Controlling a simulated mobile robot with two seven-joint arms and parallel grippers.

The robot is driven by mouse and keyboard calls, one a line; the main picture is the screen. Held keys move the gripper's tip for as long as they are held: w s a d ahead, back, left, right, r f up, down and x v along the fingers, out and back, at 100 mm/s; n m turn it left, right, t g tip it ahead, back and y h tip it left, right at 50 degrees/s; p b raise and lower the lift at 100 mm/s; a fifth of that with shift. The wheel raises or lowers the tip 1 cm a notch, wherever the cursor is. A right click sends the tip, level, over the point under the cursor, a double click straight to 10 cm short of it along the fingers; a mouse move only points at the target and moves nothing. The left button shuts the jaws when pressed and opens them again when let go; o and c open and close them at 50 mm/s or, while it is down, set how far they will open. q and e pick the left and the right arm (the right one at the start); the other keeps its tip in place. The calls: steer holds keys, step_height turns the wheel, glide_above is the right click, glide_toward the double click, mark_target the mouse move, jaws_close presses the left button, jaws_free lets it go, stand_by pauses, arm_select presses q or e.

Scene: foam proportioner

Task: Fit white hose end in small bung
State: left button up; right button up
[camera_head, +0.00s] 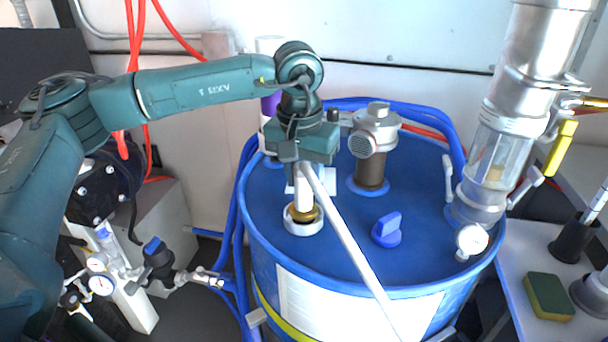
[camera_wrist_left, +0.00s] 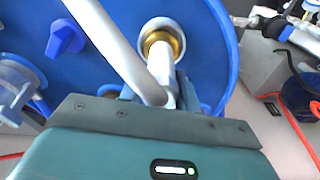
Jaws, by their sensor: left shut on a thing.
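My left gripper (camera_head: 303,170) is shut on the white hose (camera_head: 345,252), above the top of the blue drum (camera_head: 340,215). The hose's short end (camera_head: 304,198) points down from the jaws, and the rest slants down to the front right past the drum rim. The small bung (camera_head: 290,223) is a white ring with a brass-coloured inside, below the jaws. In the left wrist view the hose end (camera_wrist_left: 160,68) overlaps the opening of the bung (camera_wrist_left: 147,29). I cannot tell how deep the tip sits. My right gripper is not in view.
A blue valve-like cap (camera_head: 387,231) stands right of the bung. A brown-necked metal fitting (camera_head: 371,165) is behind it. A clear cylinder (camera_head: 494,165) with a gauge (camera_head: 471,240) stands at the drum's right. A green-yellow sponge (camera_head: 548,296) lies on the right-hand shelf.

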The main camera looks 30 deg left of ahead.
arm_select(q)
steer(key=shift+f+b, duration=0.45)
steer(key=shift+f, duration=0.05)
steer(key=o, duration=0.9)
